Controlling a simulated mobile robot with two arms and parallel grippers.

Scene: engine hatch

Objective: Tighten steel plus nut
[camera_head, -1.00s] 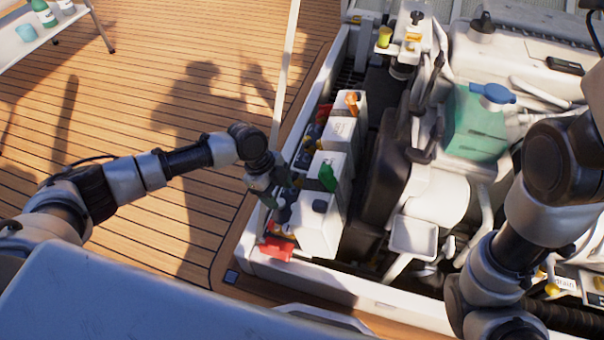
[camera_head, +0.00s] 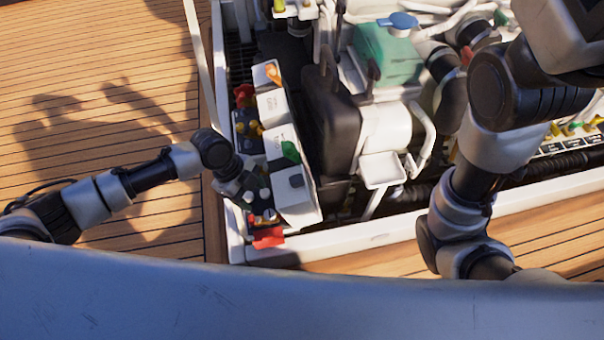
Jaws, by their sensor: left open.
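Two white battery-like boxes stand in the left side of the hatch, a far one (camera_head: 278,120) and a near one (camera_head: 292,190). My left gripper (camera_head: 264,211) is open, pointing down at the left side of the near box, close to the fittings there. Whether it touches anything cannot be told. My right arm shows at the right, but I cannot make out its gripper.
A red piece (camera_head: 268,238) lies by the hatch's front corner. A teal tank (camera_head: 390,57) and engine parts fill the right. The white hatch rim (camera_head: 350,237) borders the deck.

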